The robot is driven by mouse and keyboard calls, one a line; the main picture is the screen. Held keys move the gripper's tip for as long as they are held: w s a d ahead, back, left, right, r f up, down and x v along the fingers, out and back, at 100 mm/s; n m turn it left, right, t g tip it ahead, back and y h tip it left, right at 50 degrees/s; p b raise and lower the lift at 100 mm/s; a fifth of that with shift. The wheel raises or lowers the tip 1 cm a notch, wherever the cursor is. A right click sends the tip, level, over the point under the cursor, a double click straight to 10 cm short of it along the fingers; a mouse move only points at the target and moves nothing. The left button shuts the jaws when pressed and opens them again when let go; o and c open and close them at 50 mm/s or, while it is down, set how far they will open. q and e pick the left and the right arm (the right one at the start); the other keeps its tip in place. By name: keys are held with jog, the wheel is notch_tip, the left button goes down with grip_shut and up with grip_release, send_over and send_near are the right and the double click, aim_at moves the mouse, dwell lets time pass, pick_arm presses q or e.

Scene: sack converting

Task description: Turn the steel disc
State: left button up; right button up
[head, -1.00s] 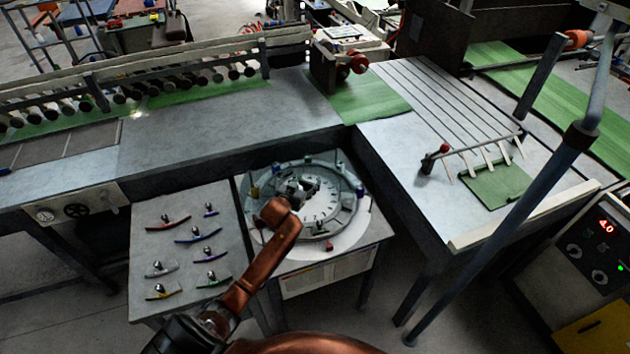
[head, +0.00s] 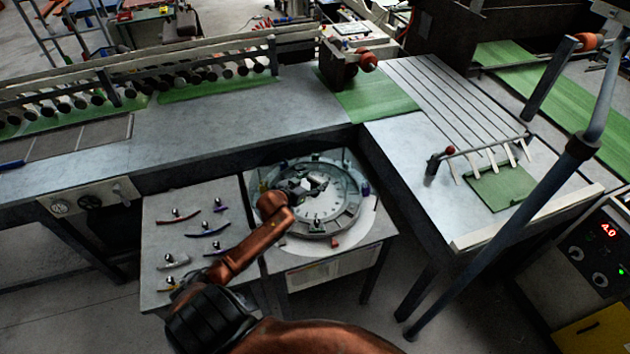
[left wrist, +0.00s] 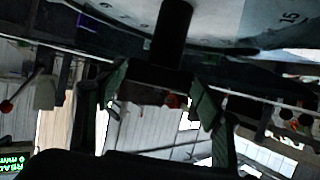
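The steel disc (head: 325,206) is a round grey plate with markings. It lies flat on a small stand, inside a ring with several small coloured pieces around it. My left gripper (head: 311,184) is over the disc's upper middle part. In the left wrist view the gripper's two fingers (left wrist: 160,100) are spread apart, with a dark upright post (left wrist: 172,35) between or just beyond them. I cannot tell whether they touch it. Part of the marked disc surface (left wrist: 275,18) shows at the top there. My right gripper is not in view.
A side table (head: 163,240) left of the disc holds several small coloured handled tools, partly hidden by my arm. A long grey bench (head: 230,125) runs behind. A slotted table (head: 410,135) and a slanted post (head: 500,245) stand on the right.

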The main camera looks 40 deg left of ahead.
pick_arm(q)
jog(key=shift+o, duration=0.7)
jog(key=shift+w+d, duration=0.1)
jog(key=shift+r, duration=0.1)
jog(key=v, duration=1.2)
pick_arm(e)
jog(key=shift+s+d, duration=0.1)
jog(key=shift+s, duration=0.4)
